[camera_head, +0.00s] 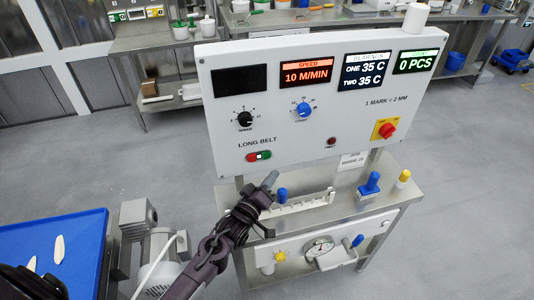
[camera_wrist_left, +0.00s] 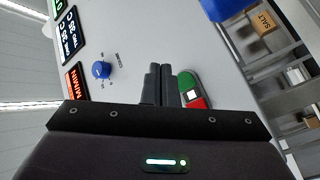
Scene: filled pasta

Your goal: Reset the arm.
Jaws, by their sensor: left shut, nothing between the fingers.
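My left gripper (camera_head: 268,184) is in front of the lower left part of a white control panel (camera_head: 300,120). Its fingers are shut and empty, and they also show together in the left wrist view (camera_wrist_left: 160,70). A red and green long belt switch (camera_head: 258,156) sits on the panel just above the fingertips in the head view. In the wrist view the switch (camera_wrist_left: 191,90) is just right of the fingers. I cannot tell whether the fingers touch the panel. My right gripper is not in view.
A steel stand (camera_head: 405,190) under the panel carries blue-handled (camera_head: 369,183) and yellow-topped parts and a dial gauge (camera_head: 320,247). A blue belt (camera_head: 85,235) with pale pasta pieces and a grey motor (camera_head: 160,245) are at left. Open floor (camera_head: 460,180) lies to the right.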

